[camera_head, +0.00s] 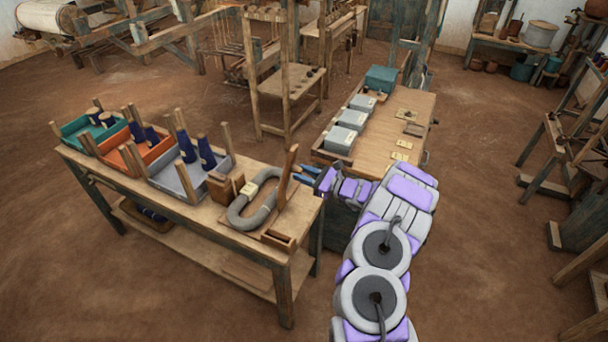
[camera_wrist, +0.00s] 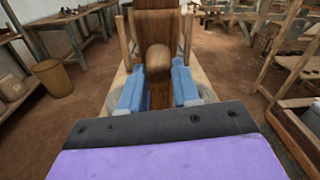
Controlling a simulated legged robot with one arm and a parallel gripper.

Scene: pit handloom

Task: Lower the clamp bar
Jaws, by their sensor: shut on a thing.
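The clamp bar (camera_head: 288,172) is a brown wooden lever. It stands steeply raised, leaning slightly, at the right end of the left-hand workbench. A grey U-shaped piece (camera_head: 242,216) lies on a wooden base beside it. My gripper (camera_head: 307,174) reaches in from the right at the bar. In the wrist view the brown bar (camera_wrist: 156,22) rises straight ahead, with a rounded knob on its near face. My blue fingers (camera_wrist: 158,88) are on either side of the bar, shut on it.
The workbench (camera_head: 185,200) carries teal, orange and grey trays (camera_head: 208,190) with blue cones and upright pegs. A small wooden block (camera_head: 223,187) stands left of the grey piece. A second table (camera_head: 385,145) with grey boxes stands behind my arm. Brown floor is open at right.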

